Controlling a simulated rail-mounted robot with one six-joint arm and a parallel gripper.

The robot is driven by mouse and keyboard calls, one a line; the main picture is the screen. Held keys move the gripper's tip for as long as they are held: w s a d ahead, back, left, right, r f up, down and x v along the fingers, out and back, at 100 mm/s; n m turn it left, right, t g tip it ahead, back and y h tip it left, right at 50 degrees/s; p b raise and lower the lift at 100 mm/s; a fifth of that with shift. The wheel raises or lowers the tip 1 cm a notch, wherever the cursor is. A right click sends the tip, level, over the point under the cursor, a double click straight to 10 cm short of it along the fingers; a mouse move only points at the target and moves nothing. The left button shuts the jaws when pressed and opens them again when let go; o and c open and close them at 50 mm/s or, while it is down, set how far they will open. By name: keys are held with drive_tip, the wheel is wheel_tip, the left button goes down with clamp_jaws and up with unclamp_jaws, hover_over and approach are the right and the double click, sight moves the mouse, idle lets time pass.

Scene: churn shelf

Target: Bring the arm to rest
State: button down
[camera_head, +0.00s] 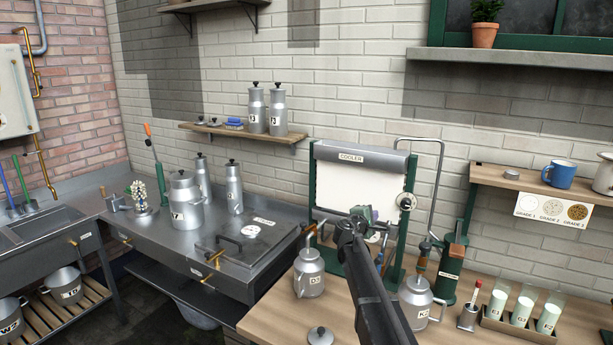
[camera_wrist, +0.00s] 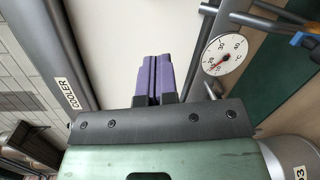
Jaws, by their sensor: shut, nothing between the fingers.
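My gripper (camera_head: 371,215) is held up in front of the white cooler panel (camera_head: 338,186) in the head view. In the wrist view its purple fingers (camera_wrist: 152,76) are pressed together, with nothing visible between them. The cooler's grey top bar (camera_wrist: 62,60), with its label, runs along the left of the wrist view. A round dial (camera_wrist: 225,54) shows to the right of the fingers. My arm hides part of the bench and the lower part of the cooler.
Milk cans stand on the wooden bench on both sides of my arm, one at left (camera_head: 309,274) and one at right (camera_head: 414,303). A rack of glasses (camera_head: 518,326) is at the right. A steel counter with cans (camera_head: 187,200) is at the left. A wall shelf (camera_head: 240,134) hangs behind.

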drive_tip(key=s+d+f+m+g+y, duration=0.15)
drive_tip(key=s+f+m+g, duration=0.3)
drive_tip(key=s, duration=0.45)
drive_tip(key=s+d+f+m+g, duration=0.3)
drive_tip(key=s+f+m, duration=0.15)
drive_tip(key=s, duration=0.55)
drive_tip(key=s+a+f+m+g+y, duration=0.1)
drive_tip(key=s+a+f+g+y, duration=0.1)
drive_tip(key=s, duration=0.7)
drive_tip(key=s+a+f+m+g+y, duration=0.2)
drive_tip(key=s+a+y, duration=0.1)
drive_tip(key=s, duration=0.7)
drive_tip(key=s+a+f+m+g+y, duration=0.2)
drive_tip(key=s+y, duration=0.1)
drive_tip(key=s, duration=0.6)
drive_tip(key=shift+s+a+y, duration=0.15)
drive_tip(key=shift+a+y, duration=0.1)
drive_tip(key=shift+y, duration=0.1)
